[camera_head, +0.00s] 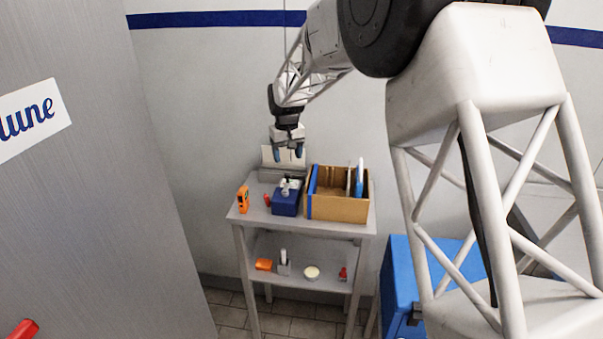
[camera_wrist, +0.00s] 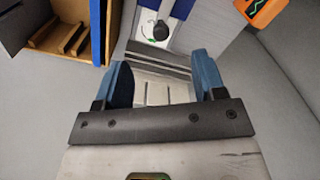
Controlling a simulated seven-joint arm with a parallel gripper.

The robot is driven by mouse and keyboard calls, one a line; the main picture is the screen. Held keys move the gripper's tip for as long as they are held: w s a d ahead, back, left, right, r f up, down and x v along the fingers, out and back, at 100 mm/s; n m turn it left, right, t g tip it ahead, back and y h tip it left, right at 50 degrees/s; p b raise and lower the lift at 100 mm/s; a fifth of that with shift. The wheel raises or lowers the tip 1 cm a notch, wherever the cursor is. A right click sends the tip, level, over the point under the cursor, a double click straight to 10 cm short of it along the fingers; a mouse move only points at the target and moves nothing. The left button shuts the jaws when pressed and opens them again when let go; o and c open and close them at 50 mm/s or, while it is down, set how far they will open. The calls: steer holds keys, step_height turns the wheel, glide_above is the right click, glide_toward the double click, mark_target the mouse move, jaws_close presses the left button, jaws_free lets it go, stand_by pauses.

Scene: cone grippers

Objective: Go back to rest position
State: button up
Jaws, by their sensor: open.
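My gripper (camera_head: 288,151) hangs from my arm above the back of a small grey table (camera_head: 359,226), its fingers pointing down. In the wrist view its two blue fingers (camera_wrist: 162,84) are spread apart with nothing held between them. Below them is a pale grooved block, which in the head view stands at the table's back (camera_head: 283,157) behind the gripper. The fingers appear apart from the things on the table.
The tabletop holds a cardboard box (camera_head: 338,209) with upright items, a blue container (camera_head: 285,204), an orange device (camera_head: 243,199) and a small red item (camera_head: 267,200). A lower shelf (camera_head: 300,279) holds small objects. A grey panel (camera_head: 90,200) stands left; a blue cabinet (camera_head: 400,285) stands right.

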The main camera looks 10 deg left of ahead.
steer(key=s+d+r+m, duration=0.1)
steer(key=s+d+r, duration=0.3)
steer(key=s+d, duration=0.35)
steer(key=s+d+r+m+t, duration=0.1)
steer(key=s+d+r, duration=0.4)
steer(key=s+d, duration=0.3)
steer(key=s+d+r+m, duration=0.1)
steer(key=s+d+r, duration=0.3)
steer(key=s+d, duration=0.4)
steer(key=s+d+f+m, duration=0.1)
steer(key=s+d, duration=0.5)
steer(key=s, duration=0.7)
steer(key=s+d+f+m+t, duration=0.1)
steer(key=s+d+f+m, duration=0.1)
steer(key=s+d, duration=0.5)
steer(key=s+f, duration=0.1)
steer(key=s, duration=0.5)
steer(key=shift+s+t, duration=0.3)
steer(key=shift+s, duration=0.1)
steer(key=shift+d, duration=0.1)
